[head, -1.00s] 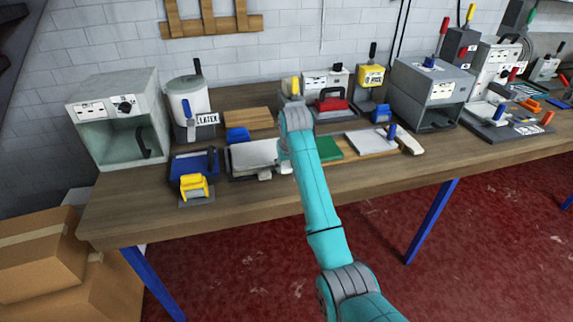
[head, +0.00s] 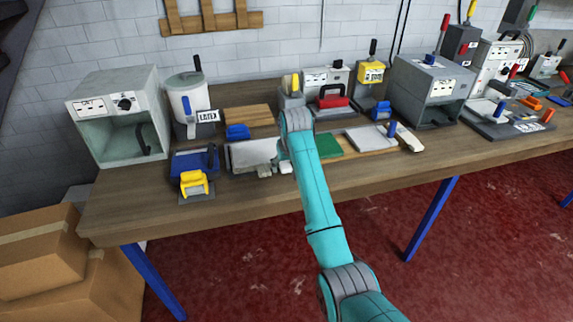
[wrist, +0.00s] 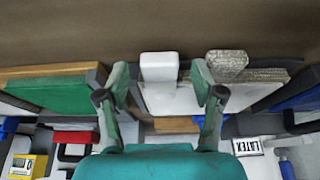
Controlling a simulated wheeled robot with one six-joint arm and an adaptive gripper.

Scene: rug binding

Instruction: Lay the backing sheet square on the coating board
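A pale sheet with a white tab (wrist: 160,66), likely the backing sheet, lies at the front of the bench; its white surface (wrist: 172,98) shows between my fingers. My gripper (wrist: 160,84) is open, with one finger on each side of the tab and a small gap at both sides. Beside it is a speckled, thick-edged piece (wrist: 262,78) with a grey tab; its grey top (head: 250,154) shows in the head view. I cannot tell which piece is the coating board. In the head view my arm hides the gripper's fingertips and part of the sheet.
A blue tray (head: 190,163) and a yellow-handled tool (head: 194,184) lie to the left. A latex pot (head: 187,103), an oven-like box (head: 120,120) and a red-handled tool (head: 332,98) stand behind.

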